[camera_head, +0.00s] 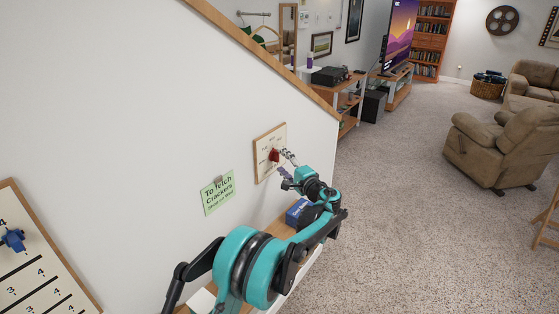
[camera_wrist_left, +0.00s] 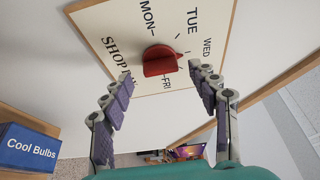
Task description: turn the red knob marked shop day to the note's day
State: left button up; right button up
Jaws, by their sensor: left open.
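The red knob (camera_head: 273,155) sits on a cream, wood-edged dial board (camera_head: 262,165) on the white wall. In the left wrist view the red knob (camera_wrist_left: 159,61) has MON, TUE, WED and FRI around it and "SHOP" lettering beside it. Its narrow end seems to point toward the WED side, but I cannot tell the exact mark. A green note (camera_head: 217,192) on the wall reads "To fetch Crackers", with a smaller line that looks like "Shop on Wed". My left gripper (camera_wrist_left: 160,72) is open, its fingertips on either side of the knob; contact is unclear. My right gripper is out of view.
A blue box (camera_wrist_left: 29,147) marked "Cool Bulbs" stands on a wooden ledge below the dial. Another board (camera_head: 40,262) with a blue knob (camera_head: 13,239) is at the left. Carpeted floor (camera_head: 410,220) is open to the right, before a recliner (camera_head: 500,150).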

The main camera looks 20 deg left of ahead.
pick_arm(q)
jog(key=v, duration=0.9)
jog(key=shift+s, duration=0.2)
jog(key=s+a+f+n+g+h, duration=0.1)
jog(key=s+a+n+g+h, duration=0.2)
jog(key=s, duration=0.5)
jog(key=s+a+g+h, duration=0.1)
jog(key=s+a+h, duration=0.1)
jog(key=s+a, duration=0.45)
jog(key=s+d+f+n+h, duration=0.1)
jog(key=s+d+f+h, duration=0.1)
jog(key=s, duration=0.6)
jog(key=s+d+f+n+h, duration=0.2)
jog(key=s+d+f+h, duration=0.1)
jog(key=s, duration=0.5)
jog(key=s+d+f+n+h, duration=0.2)
jog(key=s+f+h, duration=0.1)
jog(key=s, duration=0.6)
jog(key=shift+d+f+g+b, duration=0.35)
jog(key=shift+f+g+b, duration=0.1)
jog(key=shift+f, duration=0.45)
